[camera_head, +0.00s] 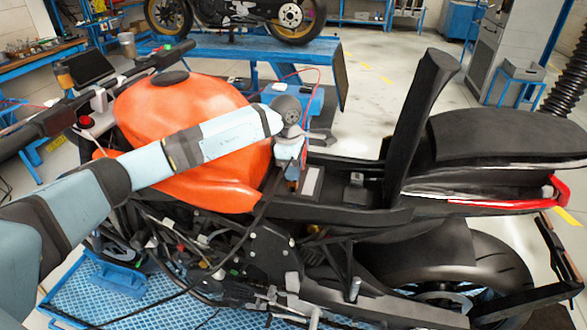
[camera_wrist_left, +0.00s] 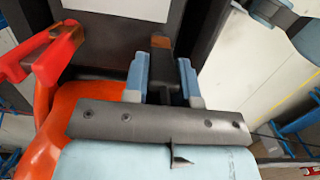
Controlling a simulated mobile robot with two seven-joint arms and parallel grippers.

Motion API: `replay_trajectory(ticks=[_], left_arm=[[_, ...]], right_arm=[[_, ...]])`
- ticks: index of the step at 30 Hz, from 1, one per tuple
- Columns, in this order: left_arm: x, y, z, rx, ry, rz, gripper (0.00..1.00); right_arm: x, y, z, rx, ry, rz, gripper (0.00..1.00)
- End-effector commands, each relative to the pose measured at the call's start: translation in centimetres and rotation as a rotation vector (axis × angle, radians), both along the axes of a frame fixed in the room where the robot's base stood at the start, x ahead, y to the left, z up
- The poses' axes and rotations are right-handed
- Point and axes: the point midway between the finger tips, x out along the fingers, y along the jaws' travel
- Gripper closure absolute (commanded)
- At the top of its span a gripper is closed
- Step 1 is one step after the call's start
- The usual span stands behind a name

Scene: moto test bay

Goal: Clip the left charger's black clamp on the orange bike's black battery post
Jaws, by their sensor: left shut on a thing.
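The orange bike (camera_head: 185,125) stands across the head view, with its open battery bay behind the tank. My left gripper (camera_head: 290,176) reaches over the tank from the left and is low at the front of that bay. In the left wrist view its pale blue fingers (camera_wrist_left: 163,85) are shut on the black clamp (camera_wrist_left: 160,72), whose copper-coloured tip points away from the gripper. A red clamp (camera_wrist_left: 45,55) shows to the left of the fingers. The black battery post is not clearly visible, and I cannot tell whether the clamp touches it. My right gripper is not in view.
A black upright seat part (camera_head: 425,110) rises to the right of the bay. A black cable (camera_head: 240,240) hangs down along the bike's near side. A blue bench (camera_head: 240,55) with another motorcycle stands behind. Open floor (camera_head: 395,75) lies beyond the bike.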

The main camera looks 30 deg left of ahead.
Motion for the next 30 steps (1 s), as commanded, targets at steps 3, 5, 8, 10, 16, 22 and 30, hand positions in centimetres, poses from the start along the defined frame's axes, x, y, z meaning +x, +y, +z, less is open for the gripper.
replay_trajectory(ticks=[3,5,8,10,16,22,30], left_arm=[[0.01,-0.01,0.02,0.0,0.0,0.0,0.95],[0.01,-0.01,0.02,0.0,0.0,0.0,0.95],[0.02,-0.01,-0.02,0.0,-0.001,0.0,0.95],[0.02,0.01,-0.07,0.0,-0.001,0.0,0.95],[0.01,0.0,0.02,0.0,-0.001,0.0,0.95],[0.01,-0.01,-0.02,0.0,0.0,0.0,0.95],[0.01,-0.01,-0.51,0.0,0.0,0.0,0.95]], right_arm=[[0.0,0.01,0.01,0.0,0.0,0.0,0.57],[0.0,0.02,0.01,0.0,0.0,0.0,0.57],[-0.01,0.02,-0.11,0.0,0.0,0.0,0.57],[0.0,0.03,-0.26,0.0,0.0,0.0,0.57],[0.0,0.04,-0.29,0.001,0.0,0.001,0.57],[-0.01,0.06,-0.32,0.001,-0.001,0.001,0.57],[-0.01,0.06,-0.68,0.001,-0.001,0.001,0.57]])
